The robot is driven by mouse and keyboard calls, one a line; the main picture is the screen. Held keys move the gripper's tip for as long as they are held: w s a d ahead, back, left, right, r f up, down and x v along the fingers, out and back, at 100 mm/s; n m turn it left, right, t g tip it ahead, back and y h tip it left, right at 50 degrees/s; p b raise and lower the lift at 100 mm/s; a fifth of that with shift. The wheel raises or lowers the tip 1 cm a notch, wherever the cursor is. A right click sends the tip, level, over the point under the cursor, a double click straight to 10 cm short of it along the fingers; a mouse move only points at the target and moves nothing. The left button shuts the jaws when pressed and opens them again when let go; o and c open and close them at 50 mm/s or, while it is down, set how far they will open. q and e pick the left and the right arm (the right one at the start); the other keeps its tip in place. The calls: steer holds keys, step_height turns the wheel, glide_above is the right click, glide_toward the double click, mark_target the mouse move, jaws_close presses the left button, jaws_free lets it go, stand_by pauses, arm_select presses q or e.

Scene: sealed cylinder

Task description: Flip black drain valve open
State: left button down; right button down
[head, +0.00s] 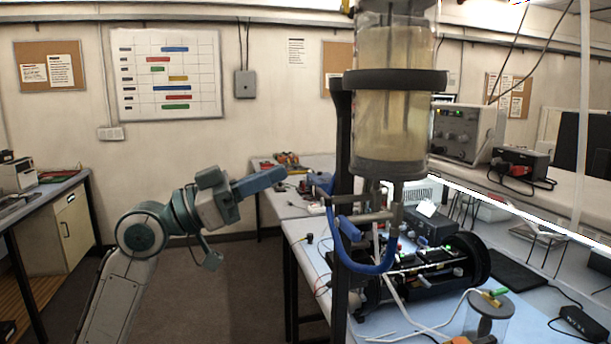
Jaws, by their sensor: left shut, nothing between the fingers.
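A clear cylinder (390,125) of pale yellowish liquid stands upright at upper right, held by a black ring clamp (395,81) on a black post (342,180). Grey pipe fittings (372,215) sit under its base, with a curved blue tube (362,267) below them. I cannot clearly pick out the black drain valve among these dark parts. My left gripper (277,178) is shut and empty, its blue-grey fingers pointing right, to the left of the post and apart from it. My right gripper is not in view.
Black equipment (430,270) with a round end lies on the bench below the cylinder. White tubes (400,310) and a small clear jar (487,318) with a grey lid are in front. A back table (285,205) holds small items.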

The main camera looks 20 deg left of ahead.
mark_target(323, 197)
arm_select(q)
steer(key=p+x, duration=0.4)
steer(key=x, duration=0.2)
step_height(323, 197, down, 4)
steer(key=shift+d+r+p, duration=0.1)
steer(key=shift+p, duration=0.35)
steer(key=shift+w, duration=0.1)
